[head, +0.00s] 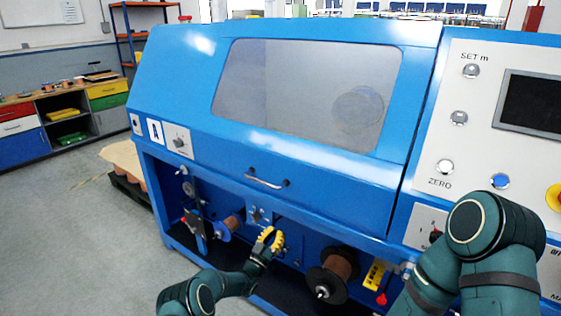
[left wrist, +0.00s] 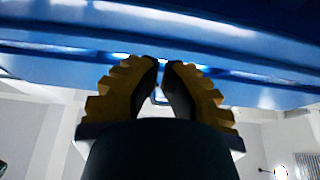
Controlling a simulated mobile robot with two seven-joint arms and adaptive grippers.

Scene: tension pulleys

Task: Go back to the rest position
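My left gripper (head: 271,238), with yellow ridged fingers, is at the lower front of the blue machine (head: 300,190), below the door handle and in front of the open lower bay. In the left wrist view the fingertips of my left gripper (left wrist: 160,66) nearly meet, with a thin gap and nothing visible held between them. A blue edge of the machine (left wrist: 230,60) crosses the view beyond the tips. My right arm (head: 480,245) rises at the lower right, and its gripper is out of view.
A dark-flanged spool (head: 335,271) and a smaller blue spool (head: 227,228) sit in the lower bay, either side of my left gripper. The control panel (head: 490,130) is at the right, behind my right arm. Open floor (head: 80,240) lies at the left, before a drawer bench (head: 65,113).

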